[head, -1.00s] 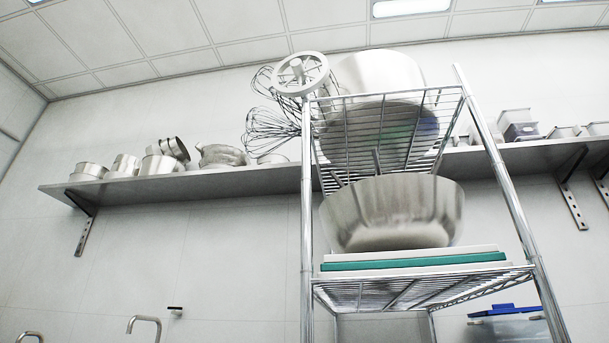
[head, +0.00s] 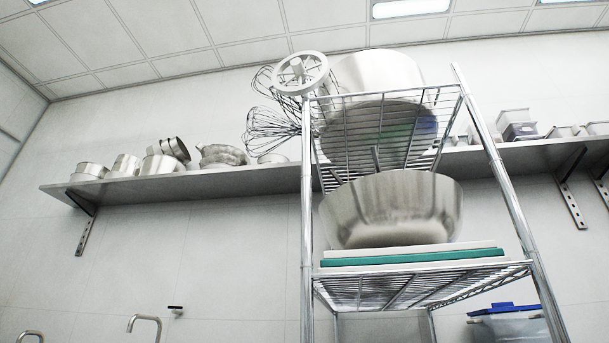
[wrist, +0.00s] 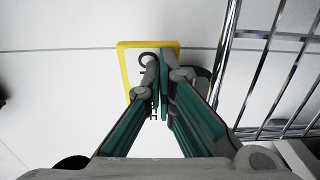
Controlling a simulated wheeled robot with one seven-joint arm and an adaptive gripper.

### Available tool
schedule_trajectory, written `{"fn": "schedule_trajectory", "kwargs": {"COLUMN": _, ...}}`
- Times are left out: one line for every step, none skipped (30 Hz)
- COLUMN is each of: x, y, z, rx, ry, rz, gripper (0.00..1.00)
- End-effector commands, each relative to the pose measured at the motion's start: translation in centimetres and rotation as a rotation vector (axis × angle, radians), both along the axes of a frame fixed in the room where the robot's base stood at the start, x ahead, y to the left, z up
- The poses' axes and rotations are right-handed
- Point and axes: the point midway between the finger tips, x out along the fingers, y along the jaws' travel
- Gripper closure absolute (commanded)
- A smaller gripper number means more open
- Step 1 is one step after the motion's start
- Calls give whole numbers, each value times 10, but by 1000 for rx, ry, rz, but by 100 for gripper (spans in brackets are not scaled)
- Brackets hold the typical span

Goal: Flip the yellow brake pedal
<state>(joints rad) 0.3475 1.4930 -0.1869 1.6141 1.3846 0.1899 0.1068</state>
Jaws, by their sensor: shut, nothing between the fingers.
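The yellow brake pedal (wrist: 124,66) shows in the wrist view at the top middle, as a yellow frame against the white floor or wall. My gripper (wrist: 160,90) reaches over it from below with its two green-lined fingers closed together and nothing between them. The fingers hide the middle and lower right of the pedal. I cannot tell whether the fingertips touch it. A dark grey part shows just right of the fingers. Neither the pedal nor my gripper is in the head view.
A chrome wire rack (wrist: 270,70) stands close on the right in the wrist view. In the head view a wire shelf rack (head: 307,200) carries a large steel bowl (head: 390,205) and boards. A wall shelf (head: 190,184) with pots is behind. White surface lies left of my gripper.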

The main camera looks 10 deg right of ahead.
Motion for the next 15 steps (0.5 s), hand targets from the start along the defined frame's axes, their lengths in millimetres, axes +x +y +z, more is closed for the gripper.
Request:
{"fn": "schedule_trajectory", "kwargs": {"x": -1, "y": 0, "z": -2, "rx": -1, "ry": 1, "rz": 0, "gripper": 100}}
{"fn": "schedule_trajectory", "kwargs": {"x": -1, "y": 0, "z": -2, "rx": -1, "ry": 1, "rz": 0, "gripper": 100}}
{"fn": "schedule_trajectory", "kwargs": {"x": -1, "y": 0, "z": -3, "rx": -1, "ry": 1, "rz": 0, "gripper": 100}}
{"fn": "schedule_trajectory", "kwargs": {"x": -1, "y": 0, "z": -3, "rx": -1, "ry": 1, "rz": 0, "gripper": 100}}
{"fn": "schedule_trajectory", "kwargs": {"x": -1, "y": 0, "z": -3, "rx": -1, "ry": 1, "rz": 0, "gripper": 100}}
{"fn": "schedule_trajectory", "kwargs": {"x": -1, "y": 0, "z": -4, "rx": -1, "ry": 1, "rz": 0, "gripper": 100}}
{"fn": "schedule_trajectory", "kwargs": {"x": -1, "y": 0, "z": -4, "rx": -1, "ry": 1, "rz": 0, "gripper": 100}}
{"fn": "schedule_trajectory", "kwargs": {"x": -1, "y": 0, "z": -5, "rx": -1, "ry": 1, "rz": 0, "gripper": 100}}
{"fn": "schedule_trajectory", "kwargs": {"x": -1, "y": 0, "z": -5, "rx": -1, "ry": 1, "rz": -1, "gripper": 100}}
{"fn": "schedule_trajectory", "kwargs": {"x": -1, "y": 0, "z": -6, "rx": -1, "ry": 1, "rz": -1, "gripper": 100}}
{"fn": "schedule_trajectory", "kwargs": {"x": -1, "y": 0, "z": -6, "rx": -1, "ry": 1, "rz": -1, "gripper": 100}}
{"fn": "schedule_trajectory", "kwargs": {"x": -1, "y": 0, "z": -7, "rx": -1, "ry": 1, "rz": 0, "gripper": 100}}
{"fn": "schedule_trajectory", "kwargs": {"x": -1, "y": 0, "z": -7, "rx": -1, "ry": 1, "rz": -1, "gripper": 100}}
{"fn": "schedule_trajectory", "kwargs": {"x": -1, "y": 0, "z": -7, "rx": -1, "ry": 1, "rz": -1, "gripper": 100}}
{"fn": "schedule_trajectory", "kwargs": {"x": -1, "y": 0, "z": -8, "rx": -1, "ry": 1, "rz": 0, "gripper": 100}}
